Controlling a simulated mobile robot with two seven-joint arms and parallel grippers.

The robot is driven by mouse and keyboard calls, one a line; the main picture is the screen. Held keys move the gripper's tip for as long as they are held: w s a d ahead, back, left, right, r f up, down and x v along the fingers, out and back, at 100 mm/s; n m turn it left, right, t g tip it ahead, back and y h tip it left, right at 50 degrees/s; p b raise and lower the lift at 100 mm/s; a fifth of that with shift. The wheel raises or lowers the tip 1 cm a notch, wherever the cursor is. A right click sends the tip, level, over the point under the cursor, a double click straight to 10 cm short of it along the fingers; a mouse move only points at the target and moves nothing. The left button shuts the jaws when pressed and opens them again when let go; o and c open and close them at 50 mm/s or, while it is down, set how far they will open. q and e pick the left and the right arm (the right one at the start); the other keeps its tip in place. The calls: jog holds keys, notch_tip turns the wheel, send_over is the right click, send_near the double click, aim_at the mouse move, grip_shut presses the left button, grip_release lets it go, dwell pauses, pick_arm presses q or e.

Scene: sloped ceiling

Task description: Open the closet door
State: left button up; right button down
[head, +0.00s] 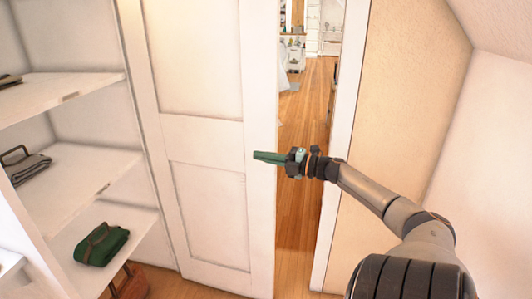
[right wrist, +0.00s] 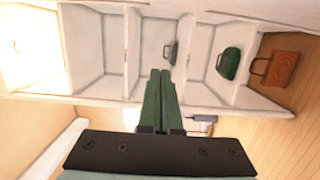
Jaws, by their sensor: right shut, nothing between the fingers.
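The white panelled door (head: 205,135) stands in the middle of the head view. A gap shows between its right edge and the white door frame (head: 340,150), with a room beyond. My right gripper (head: 258,156), with green fingers, is shut and empty. It points left across the door's right edge in the picture; I cannot tell whether it touches the door. The shut fingers also show in the right wrist view (right wrist: 160,75). A small grey and white piece (right wrist: 203,118), possibly a handle, shows beside them there. My left gripper is not in view.
White shelves (head: 85,82) stand at the left, holding a dark green bag (head: 101,245) and a grey bag (head: 27,166). A brown bag (head: 131,284) sits on the floor below. Wooden floor (head: 303,110) shows through the gap. A wall (head: 485,170) and sloped ceiling close the right side.

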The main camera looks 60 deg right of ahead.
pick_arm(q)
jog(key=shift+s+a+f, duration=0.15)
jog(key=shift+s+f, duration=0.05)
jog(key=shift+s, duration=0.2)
pick_arm(e)
jog(key=s+d, duration=0.5)
jog(key=s, duration=0.3)
jog(key=shift+d, duration=0.35)
